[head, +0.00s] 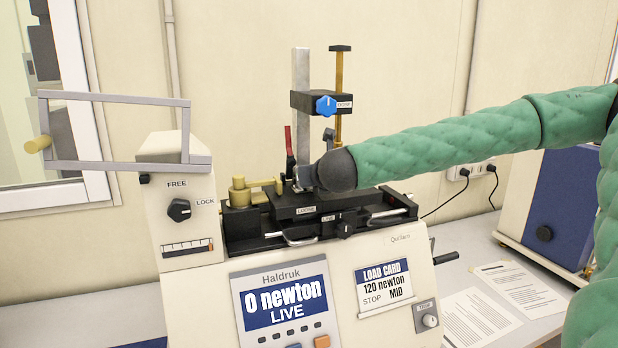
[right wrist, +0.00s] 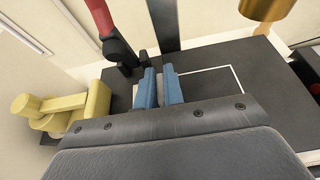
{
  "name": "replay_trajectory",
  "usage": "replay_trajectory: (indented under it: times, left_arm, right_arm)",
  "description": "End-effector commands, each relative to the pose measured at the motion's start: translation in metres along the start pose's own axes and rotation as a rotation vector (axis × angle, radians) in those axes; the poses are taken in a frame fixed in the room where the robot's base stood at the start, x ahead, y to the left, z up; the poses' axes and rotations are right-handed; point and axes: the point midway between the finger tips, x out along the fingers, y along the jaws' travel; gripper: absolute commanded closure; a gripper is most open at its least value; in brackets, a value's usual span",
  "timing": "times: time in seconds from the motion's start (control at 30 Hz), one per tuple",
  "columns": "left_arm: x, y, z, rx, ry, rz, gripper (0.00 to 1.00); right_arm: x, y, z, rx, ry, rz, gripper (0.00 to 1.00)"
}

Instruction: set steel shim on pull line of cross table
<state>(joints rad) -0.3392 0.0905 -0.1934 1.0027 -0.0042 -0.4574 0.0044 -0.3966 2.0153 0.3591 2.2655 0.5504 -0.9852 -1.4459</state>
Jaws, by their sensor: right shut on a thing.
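My right gripper (head: 306,176) is low over the black cross table (head: 292,209) of the test machine, just in front of the upright steel post. In the right wrist view its two blue fingers (right wrist: 158,78) are close together and point down at the table top (right wrist: 205,90). A thin grey sliver, which I take to be the steel shim (right wrist: 160,88), shows between them; most of it is hidden by the fingers. A white line (right wrist: 222,69) marks a rectangle on the table top, right of the fingers. I cannot tell whether the shim touches the table. My left gripper is not in view.
A red lever (head: 289,141) stands beside the post, and a brass fitting (head: 240,192) sits to the left. Above are a black crossbar (head: 309,101) with a blue knob and a brass rod (head: 339,78). The display (head: 286,304) reads 0 newton, LIVE. Papers (head: 483,318) lie at right.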

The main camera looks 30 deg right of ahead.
Motion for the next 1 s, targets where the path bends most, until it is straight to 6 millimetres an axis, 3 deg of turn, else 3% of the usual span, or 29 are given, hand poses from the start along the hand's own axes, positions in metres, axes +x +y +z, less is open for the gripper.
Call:
replay_trajectory:
  times: [0.03, 0.07, 0.17, 0.7, 1.0]
  left_arm:
    - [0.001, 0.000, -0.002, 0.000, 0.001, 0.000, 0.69]
    - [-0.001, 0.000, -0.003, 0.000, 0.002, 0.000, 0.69]
    - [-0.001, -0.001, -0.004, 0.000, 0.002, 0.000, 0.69]
    - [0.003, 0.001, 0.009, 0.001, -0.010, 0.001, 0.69]
    - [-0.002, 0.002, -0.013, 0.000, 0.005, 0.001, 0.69]
  right_arm:
    - [0.000, 0.000, -0.001, 0.000, -0.001, 0.000, 1.00]
    - [0.000, 0.000, -0.001, 0.000, 0.000, 0.000, 0.86]
    - [0.000, 0.000, -0.001, 0.000, 0.000, 0.000, 0.69]
    - [-0.010, 0.001, 0.002, -0.001, -0.003, 0.002, 0.69]
    - [-0.036, 0.000, 0.003, 0.001, -0.003, 0.001, 0.69]
